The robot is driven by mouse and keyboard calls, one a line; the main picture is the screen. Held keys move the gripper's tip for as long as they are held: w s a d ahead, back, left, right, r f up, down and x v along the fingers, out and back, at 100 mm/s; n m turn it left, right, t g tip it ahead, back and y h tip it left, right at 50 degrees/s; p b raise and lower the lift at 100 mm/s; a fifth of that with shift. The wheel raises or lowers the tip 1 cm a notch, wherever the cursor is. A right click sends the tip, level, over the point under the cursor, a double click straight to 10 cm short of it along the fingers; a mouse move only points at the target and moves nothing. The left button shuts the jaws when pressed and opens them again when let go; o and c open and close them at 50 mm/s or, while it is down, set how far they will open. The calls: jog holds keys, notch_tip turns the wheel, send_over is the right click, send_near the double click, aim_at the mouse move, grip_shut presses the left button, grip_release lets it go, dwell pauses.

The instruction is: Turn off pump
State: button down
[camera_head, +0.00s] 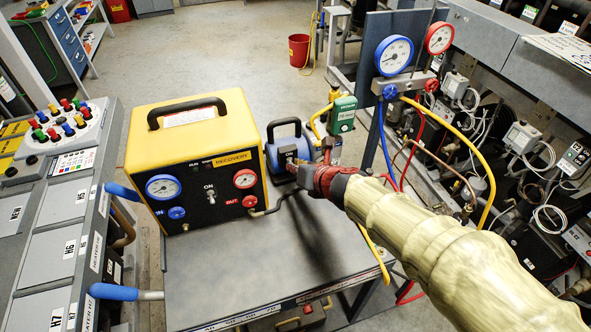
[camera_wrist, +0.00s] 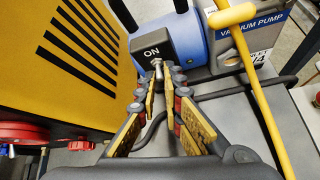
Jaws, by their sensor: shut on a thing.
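The blue vacuum pump (camera_head: 273,155) with a black handle stands on the grey cart top, right of the yellow recovery unit. In the wrist view the pump (camera_wrist: 187,38) carries a black switch box (camera_wrist: 140,38) marked ON, with a small metal toggle lever (camera_wrist: 157,65). My gripper (camera_wrist: 160,82) is shut on the lever, its two fingertips on either side of it. The lever's tip is partly hidden between the fingers, and I cannot tell its on or off position. In the head view my gripper (camera_head: 301,172) reaches the pump from the right; the switch is hidden.
The yellow recovery unit (camera_head: 200,130) stands close left of my gripper and has its own ON toggle. A yellow hose (camera_wrist: 250,75) and a black cable (camera_wrist: 225,93) run close by on the right. Gauges (camera_head: 394,55) and hoses stand behind the arm. The cart's front top (camera_head: 225,275) is clear.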

jog(key=shift+f+t+y, duration=0.3)
jog(key=shift+f+t, duration=0.1)
jog(key=shift+t, duration=0.6)
dwell(0.3)
jog(key=c, duration=2)
grip_release()
jog(key=shift+o, duration=0.2)
jog(key=shift+s, duration=0.1)
jog(key=v, duration=1.2)
